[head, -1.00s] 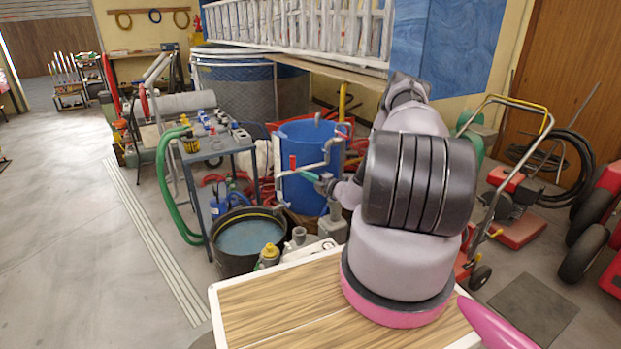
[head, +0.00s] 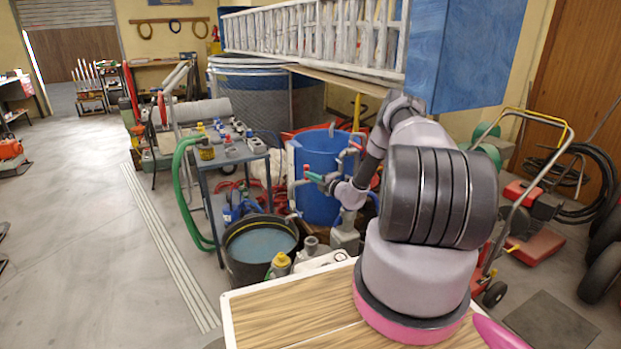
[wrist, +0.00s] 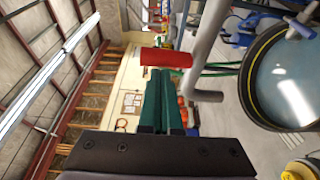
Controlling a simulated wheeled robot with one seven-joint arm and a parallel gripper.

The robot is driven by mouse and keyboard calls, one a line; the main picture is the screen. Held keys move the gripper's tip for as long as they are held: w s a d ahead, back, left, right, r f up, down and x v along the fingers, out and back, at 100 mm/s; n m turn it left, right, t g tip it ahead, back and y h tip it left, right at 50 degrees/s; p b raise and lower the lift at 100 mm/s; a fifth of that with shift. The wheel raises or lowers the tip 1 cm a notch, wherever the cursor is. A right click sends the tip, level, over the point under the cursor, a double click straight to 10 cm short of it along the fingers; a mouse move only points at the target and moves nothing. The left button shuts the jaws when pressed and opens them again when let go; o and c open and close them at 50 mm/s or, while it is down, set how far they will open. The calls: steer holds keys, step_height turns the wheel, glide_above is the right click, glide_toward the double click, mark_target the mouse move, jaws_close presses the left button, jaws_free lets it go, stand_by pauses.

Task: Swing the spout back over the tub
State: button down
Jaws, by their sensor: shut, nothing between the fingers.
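The grey pipe spout (head: 291,197) stands in front of the blue barrel, its lower end near the back right rim of the black tub (head: 233,272). I cannot tell whether that end is over the water or just outside the rim. A red handle (head: 308,170) is on the pipework. My gripper (head: 316,178) is right by the handle, its green fingers shut and empty. In the wrist view, the shut fingertips (wrist: 161,75) are close to the red handle (wrist: 166,57); contact is unclear. The pipe (wrist: 205,45) passes beside it, and the water-filled tub (wrist: 252,65) shows at right.
A blue barrel (head: 320,150) stands behind the pipes. A grey cart (head: 240,160) with bottles and a green hose (head: 185,200) are left of the tub. A yellow-capped bottle (head: 281,263) stands before the tub. Open floor (head: 100,260) lies to the left.

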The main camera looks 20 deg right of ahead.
steer(key=shift+w, duration=0.15)
steer(key=w+m+t+h, duration=0.1)
steer(key=w+m+h, duration=0.2)
steer(key=w, duration=0.6)
steer(key=shift+a+h, duration=0.35)
steer(key=shift+h, duration=0.55)
steer(key=shift+w, duration=0.15)
